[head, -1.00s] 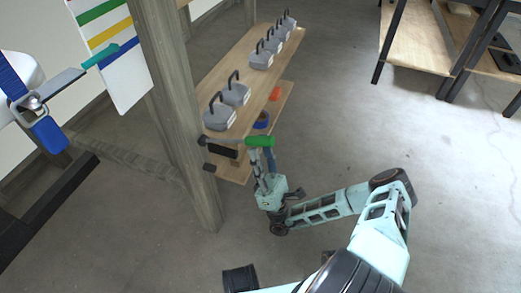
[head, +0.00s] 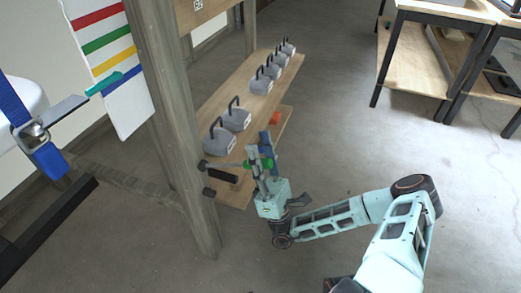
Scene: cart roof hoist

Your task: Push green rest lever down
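The green rest lever (head: 270,164) is a rod with a green grip. It juts nearly level to the right from a dark pivot on the wooden post (head: 173,130). My gripper (head: 260,150) points up at the grip, below and in front of it. Its two fingers stand apart and overlap the grip in the view, hiding part of it. Green shows around the fingers. Whether they touch the grip cannot be told.
A wooden shelf (head: 247,98) with several grey handled weights (head: 236,118) stands behind the lever. A second, teal lever (head: 104,84) lies by a colour-striped board (head: 112,60) at upper left. Open floor (head: 330,130) lies to the right.

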